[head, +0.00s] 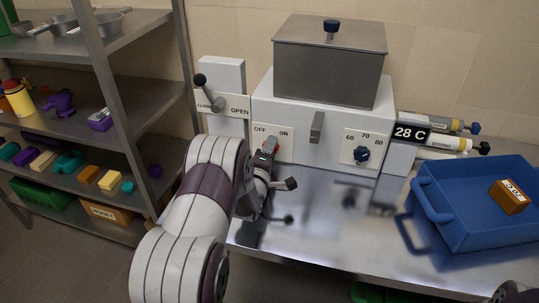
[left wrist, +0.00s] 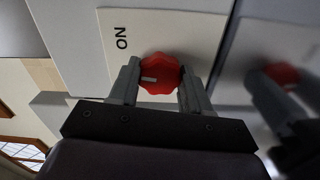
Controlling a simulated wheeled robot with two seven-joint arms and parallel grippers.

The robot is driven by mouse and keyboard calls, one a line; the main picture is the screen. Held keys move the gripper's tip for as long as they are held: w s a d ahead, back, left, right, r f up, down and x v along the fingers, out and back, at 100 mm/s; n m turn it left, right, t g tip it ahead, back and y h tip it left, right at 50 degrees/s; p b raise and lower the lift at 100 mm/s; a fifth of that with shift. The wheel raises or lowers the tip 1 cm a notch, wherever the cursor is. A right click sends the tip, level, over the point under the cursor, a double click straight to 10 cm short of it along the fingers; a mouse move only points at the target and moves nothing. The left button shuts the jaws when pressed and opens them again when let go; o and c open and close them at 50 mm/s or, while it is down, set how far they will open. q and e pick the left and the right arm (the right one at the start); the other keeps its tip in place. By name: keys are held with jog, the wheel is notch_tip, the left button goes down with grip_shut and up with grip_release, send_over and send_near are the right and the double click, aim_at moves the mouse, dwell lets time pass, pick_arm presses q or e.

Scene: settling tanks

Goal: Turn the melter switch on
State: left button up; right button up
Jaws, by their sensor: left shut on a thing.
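The melter switch is a red knob (head: 271,145) on the white front panel of the melter (head: 300,135), under the labels OFF and ON. In the left wrist view the red knob (left wrist: 160,72) sits between the two fingers of my left gripper (left wrist: 155,88), which is shut on it. A white mark shows on the left part of the knob in that view, and the word ON is printed above and to its left. The OFF label is out of that view. In the head view my left gripper (head: 267,160) reaches the knob from below. My right gripper is not in view.
A lever (head: 208,90) labelled OPEN stands left.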

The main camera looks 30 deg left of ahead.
pick_arm(q)
jog(key=m+b, duration=0.2)
jog(key=m, duration=0.3)
jog(key=shift+f, duration=0.2)
jog(key=shift+m, duration=0.4)
jog(key=o, duration=1.1)
jog(key=shift+r, duration=0.1)
jog(key=shift+c, duration=0.2)
jog(key=b+v, duration=0.1)
jog(key=v, duration=1.2)
jog(key=shift+w, duration=0.1)
jog(key=shift+d, duration=0.1)
